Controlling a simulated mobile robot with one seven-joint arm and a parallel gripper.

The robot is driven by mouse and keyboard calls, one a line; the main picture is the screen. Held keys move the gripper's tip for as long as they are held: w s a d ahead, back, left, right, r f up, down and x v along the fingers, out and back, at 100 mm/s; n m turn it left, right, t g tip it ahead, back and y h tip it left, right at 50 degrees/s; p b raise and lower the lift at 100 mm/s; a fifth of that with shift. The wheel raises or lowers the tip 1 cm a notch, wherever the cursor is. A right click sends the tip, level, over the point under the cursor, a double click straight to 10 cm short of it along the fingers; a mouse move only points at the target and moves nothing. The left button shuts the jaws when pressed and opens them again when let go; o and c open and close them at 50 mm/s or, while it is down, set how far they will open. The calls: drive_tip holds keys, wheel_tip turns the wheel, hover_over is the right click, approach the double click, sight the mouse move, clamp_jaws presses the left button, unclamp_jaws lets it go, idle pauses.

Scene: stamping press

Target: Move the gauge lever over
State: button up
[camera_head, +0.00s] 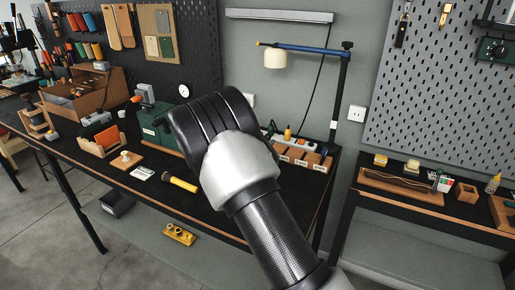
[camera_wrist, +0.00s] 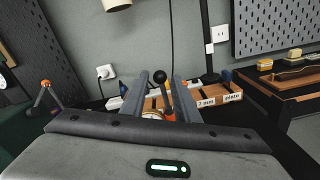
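In the wrist view, my gripper (camera_wrist: 160,98) points toward the back of the bench with its two grey fingers apart. A black ball knob (camera_wrist: 159,76) shows in the gap between the fingers, with clear space on both sides; I take it for the top of the gauge lever. Below it, a round brass-rimmed face (camera_wrist: 152,115), perhaps the gauge, and an orange-red part (camera_wrist: 169,115) are partly hidden by my gripper body. Whether the fingers are level with the knob or in front of it, I cannot tell. In the head view my arm hides the gripper and this spot.
A wooden tray with labelled compartments (camera_wrist: 208,100) stands just right of the fingers. A lamp post (camera_head: 341,95) rises behind it. A green box (camera_head: 154,130) is left of my arm, and a yellow-handled tool (camera_head: 184,184) lies near the bench's front edge.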

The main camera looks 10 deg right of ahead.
drive_tip(key=shift+x, duration=0.8)
drive_tip(key=c, duration=0.6)
drive_tip(key=shift+s+d+f+b, duration=0.25)
drive_tip(key=shift+s+d+b, duration=0.05)
drive_tip(key=shift+s+d, duration=0.45)
drive_tip(key=shift+d, duration=0.1)
drive_tip(key=shift+s+d+f+b, duration=0.2)
drive_tip(key=shift+s+d+b, duration=0.05)
drive_tip(key=shift+d, duration=0.15)
drive_tip(key=shift+s+d+f+b, duration=0.2)
drive_tip(key=shift+d+b, duration=0.05)
drive_tip(key=shift+d, duration=0.15)
drive_tip(key=shift+f, duration=0.1)
